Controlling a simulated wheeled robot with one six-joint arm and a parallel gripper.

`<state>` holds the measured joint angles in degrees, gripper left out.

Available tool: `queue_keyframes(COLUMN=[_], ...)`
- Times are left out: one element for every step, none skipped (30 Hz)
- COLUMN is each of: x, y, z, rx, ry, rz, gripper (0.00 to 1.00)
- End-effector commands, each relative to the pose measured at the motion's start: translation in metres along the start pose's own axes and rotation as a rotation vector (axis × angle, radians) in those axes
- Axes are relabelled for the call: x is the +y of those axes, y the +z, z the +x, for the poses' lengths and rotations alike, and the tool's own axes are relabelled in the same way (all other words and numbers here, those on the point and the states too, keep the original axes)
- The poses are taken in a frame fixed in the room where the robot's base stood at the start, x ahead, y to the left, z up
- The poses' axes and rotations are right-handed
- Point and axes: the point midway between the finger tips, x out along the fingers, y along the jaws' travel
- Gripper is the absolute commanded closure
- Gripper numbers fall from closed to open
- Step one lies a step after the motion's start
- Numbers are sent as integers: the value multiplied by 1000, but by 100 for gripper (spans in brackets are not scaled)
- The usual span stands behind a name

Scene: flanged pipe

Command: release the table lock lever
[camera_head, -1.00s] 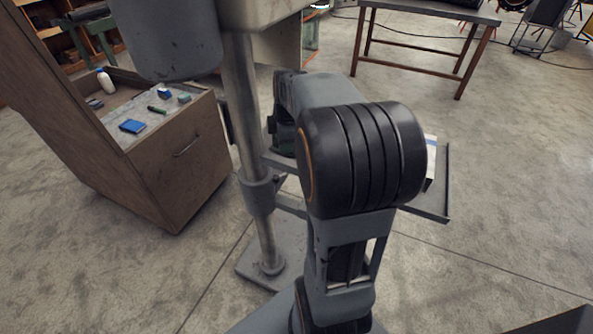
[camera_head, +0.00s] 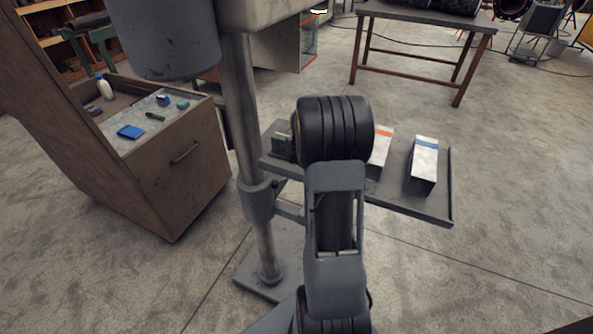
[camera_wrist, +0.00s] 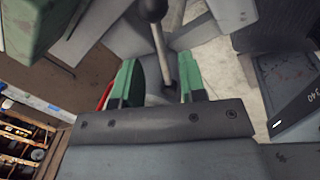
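The lock lever (camera_wrist: 160,45) shows in the wrist view as a thin metal rod with a dark ball knob at the top of the picture. My gripper (camera_wrist: 158,70) has two green fingers, standing apart on either side of the rod's lower part. The gripper is open, with a gap visible at least on the left of the rod; I cannot tell whether the right finger touches it. In the head view my arm hides the lever and gripper. The drill press table (camera_head: 400,200) is partly visible there, beside the metal column (camera_head: 250,130).
Boxes with an orange stripe (camera_head: 380,150) and a blue stripe (camera_head: 423,165) stand on the table. A green block (camera_head: 283,143) is at its left end. A wooden cabinet (camera_head: 180,175) stands to the left. A workbench (camera_head: 425,22) is behind, with open floor at the right.

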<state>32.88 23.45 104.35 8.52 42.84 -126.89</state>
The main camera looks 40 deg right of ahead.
Motion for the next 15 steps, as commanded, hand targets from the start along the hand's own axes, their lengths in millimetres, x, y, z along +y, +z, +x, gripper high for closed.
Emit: queue_keyframes(x=[-1, -1, 0, 0, 0, 0, 0, 0, 0, 0, 0, 0, 0, 0, 0], y=[0, 0, 0, 0, 0, 0, 0, 0, 0, 0, 0, 0, 0, 0, 0], z=[8, 12, 17, 20, 22, 26, 28, 30, 32, 33, 34, 35, 35, 36, 36], rx=[2, 2, 1, 1, 1, 1, 1, 1, 1, 0, 0, 0, 0, 0, 0], ry=[-3, -3, -2, -2, -2, -2, -1, -1, -1, -1, -1, 0, 0, 0, 0], rz=[0, 0, 0, 0, 0, 0, 0, 0, 0, 0, 0, 0, 0, 0, 0], gripper=[62, 62, 62, 62, 62, 62, 62, 62, 62, 62, 62, 62, 62, 62, 62])
